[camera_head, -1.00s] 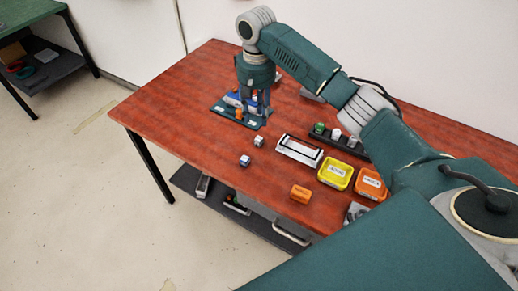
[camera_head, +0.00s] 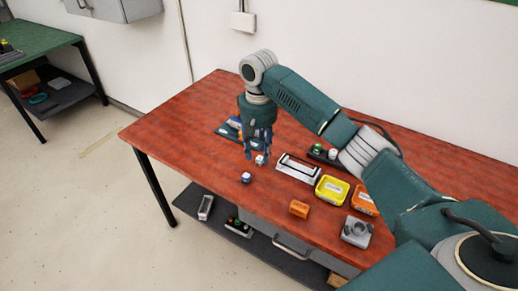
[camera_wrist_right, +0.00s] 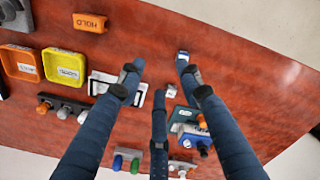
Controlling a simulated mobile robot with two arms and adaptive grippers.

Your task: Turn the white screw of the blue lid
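A blue part (camera_head: 234,122), which looks like the blue lid, sits on a dark teal board (camera_head: 224,131) on the red table, partly behind my right gripper. The blue part (camera_wrist_right: 196,138) also shows in the right wrist view, with white bits on it; I cannot tell which is the screw. My right gripper (camera_head: 256,153) points down in front of the board, above the table near two small white-and-blue cubes (camera_head: 246,177) (camera_head: 260,160). In the right wrist view its three fingers (camera_wrist_right: 159,88) are spread with nothing between them. My left gripper is out of view.
A white frame-like tray (camera_head: 297,168), a yellow bin (camera_head: 331,190), an orange bin (camera_head: 363,200), an orange HOLD block (camera_head: 299,208) and a grey block (camera_head: 356,231) lie to the right. The table's left front area is clear.

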